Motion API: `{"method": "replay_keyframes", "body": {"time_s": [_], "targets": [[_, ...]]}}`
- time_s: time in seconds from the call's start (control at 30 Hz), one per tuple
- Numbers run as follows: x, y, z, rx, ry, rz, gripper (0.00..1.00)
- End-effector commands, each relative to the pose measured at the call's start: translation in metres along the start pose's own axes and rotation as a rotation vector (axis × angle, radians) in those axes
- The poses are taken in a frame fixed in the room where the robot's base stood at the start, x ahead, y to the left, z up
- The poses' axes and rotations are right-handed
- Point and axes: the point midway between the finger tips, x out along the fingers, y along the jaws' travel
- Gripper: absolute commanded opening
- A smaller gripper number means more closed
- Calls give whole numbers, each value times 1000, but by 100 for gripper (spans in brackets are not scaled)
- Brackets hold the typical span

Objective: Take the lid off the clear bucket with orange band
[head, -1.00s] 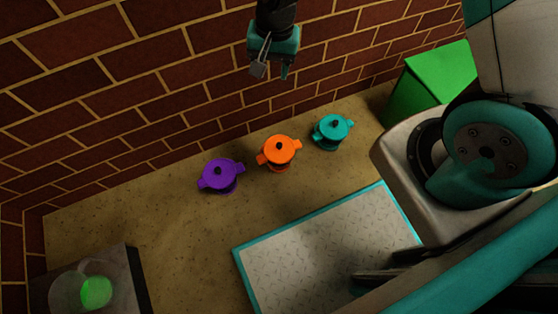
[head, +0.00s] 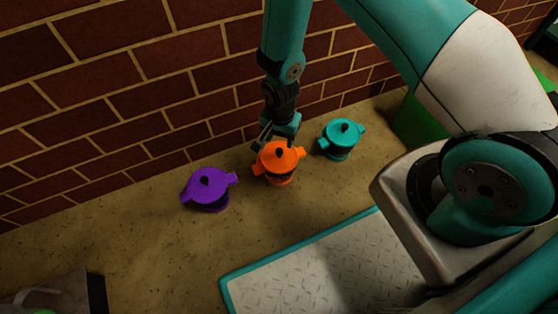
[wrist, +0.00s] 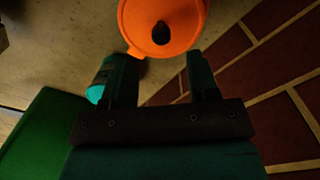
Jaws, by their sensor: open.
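The bucket with the orange band (head: 280,179) stands on the counter near the brick wall. Its orange lid (head: 278,155) is on top, with a small dark knob (head: 279,152) in the middle and a tab at each side. My gripper (head: 275,140) is open at the lid's wall side, close above it. In the wrist view the orange lid (wrist: 160,15) lies just beyond the open, empty fingers (wrist: 158,62), and the knob (wrist: 161,33) is ahead of the gap between them. I cannot tell whether a finger touches the lid.
A purple-lidded bucket (head: 210,187) stands to the left and a teal-lidded one (head: 342,138) close on the right. The brick wall (head: 150,90) is right behind. A teal-edged mat (head: 320,265) lies in front, and a green box (head: 415,125) is at the right.

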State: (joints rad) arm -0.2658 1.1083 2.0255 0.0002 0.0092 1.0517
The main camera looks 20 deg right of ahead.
Motion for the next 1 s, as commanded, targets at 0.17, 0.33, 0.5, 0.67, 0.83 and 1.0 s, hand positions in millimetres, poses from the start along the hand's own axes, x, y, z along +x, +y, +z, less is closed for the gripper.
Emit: {"method": "replay_keyframes", "body": {"time_s": [0.17,0.33,0.5,0.67,0.83,1.0], "targets": [[17,-1,0,0,1,-2,54],[26,-1,0,-1,1,-2,54],[50,-1,2,-1,0,-1,54],[69,-2,2,0,1,-1,54],[67,-2,2,0,1,-2,54],[67,-2,2,0,1,-2,34]]}}
